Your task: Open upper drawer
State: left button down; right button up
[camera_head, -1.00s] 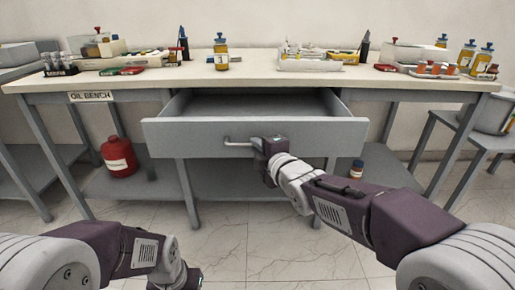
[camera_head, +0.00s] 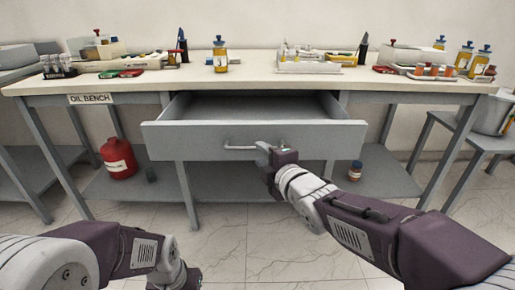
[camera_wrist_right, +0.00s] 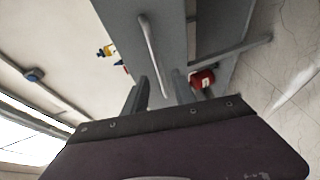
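The upper drawer (camera_head: 254,140) is pulled out from under the bench top, and its empty inside shows from above. Its silver bar handle (camera_head: 240,147) runs along the middle of the front. My right gripper (camera_head: 266,152) is at the handle's right end. In the right wrist view the two fingers of the right gripper (camera_wrist_right: 160,93) are spread apart, and the handle (camera_wrist_right: 152,55) lies ahead of them, its near end in line with the gap. My left gripper (camera_head: 176,277) is low at the bottom edge, away from the drawer; its fingers are not clear.
The oil bench top (camera_head: 255,85) carries bottles, trays and boxes. A side table (camera_head: 470,140) is at the right. The floor in front is clear.

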jog(key=p+v, duration=0.1)
jog(key=v, duration=0.4)
jog(key=d+f+m+g+h, duration=0.25)
jog(key=d+f, duration=0.25)
jog(key=f, duration=0.3)
jog(key=d+f+m+g+h, duration=0.2)
jog(key=d+f+m+h, duration=0.15)
jog(key=d+f, duration=0.35)
jog(key=s+d+f+m+g, duration=0.1)
jog(key=s+f+m+g, duration=0.3)
jog(key=s+f+m, duration=0.35)
jog(key=s+d+f+m+g, duration=0.1)
jog(key=s+f+m+g, duration=0.4)
jog(key=s+m, duration=0.4)
notch_tip(320, 180, up, 38)
jog(key=p, duration=3.8)
jog(key=shift+s+n+p, duration=0.3)
jog(key=shift+s+n, duration=0.05)
